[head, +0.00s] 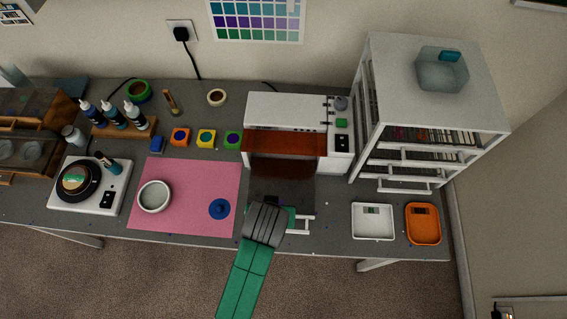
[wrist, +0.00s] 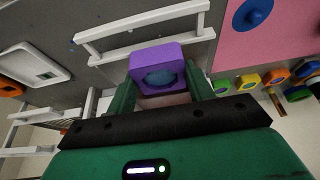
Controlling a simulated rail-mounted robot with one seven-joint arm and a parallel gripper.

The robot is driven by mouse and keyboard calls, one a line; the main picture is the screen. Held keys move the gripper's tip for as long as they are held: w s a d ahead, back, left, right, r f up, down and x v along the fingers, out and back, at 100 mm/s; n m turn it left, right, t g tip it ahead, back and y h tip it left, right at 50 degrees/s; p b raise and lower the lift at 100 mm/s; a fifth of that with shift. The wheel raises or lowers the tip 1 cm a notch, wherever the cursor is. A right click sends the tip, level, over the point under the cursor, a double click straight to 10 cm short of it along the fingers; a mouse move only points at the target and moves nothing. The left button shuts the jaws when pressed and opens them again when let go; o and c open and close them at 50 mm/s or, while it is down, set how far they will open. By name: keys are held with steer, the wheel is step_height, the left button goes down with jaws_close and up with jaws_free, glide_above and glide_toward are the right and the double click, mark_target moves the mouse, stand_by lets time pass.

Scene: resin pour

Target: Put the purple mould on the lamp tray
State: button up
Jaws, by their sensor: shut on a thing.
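The purple mould (wrist: 157,68) is a small square block with a round blue-grey centre. My gripper (wrist: 158,88) is shut on it, one green finger on each side, in the wrist view. In the head view my gripper (head: 287,214) is over the front of the lamp's pulled-out dark tray (head: 283,185), and my wrist hides the mould. The lamp (head: 286,108) is a white box with an orange window. The tray's white handle (head: 300,230) shows beside my wrist. I cannot tell whether the mould touches the tray.
A pink mat (head: 185,190) with a white bowl (head: 154,196) and a blue round piece (head: 219,208) lies to the left. Blue, orange, yellow and green moulds (head: 206,138) stand behind it. A white tray (head: 373,230), orange tray (head: 422,232) and white drawer rack (head: 430,90) are at right.

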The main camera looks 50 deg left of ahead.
glide_above(281, 190)
steer(key=d, duration=0.1)
steer(key=shift+s+f, duration=0.4)
steer(key=shift+f+p, duration=0.45)
steer(key=shift+f, duration=1.3)
steer(key=shift+f, duration=0.1)
steer(key=o, duration=1)
steer(key=shift+s, duration=0.1)
steer(key=v, duration=1.2)
steer(key=shift+d, duration=0.1)
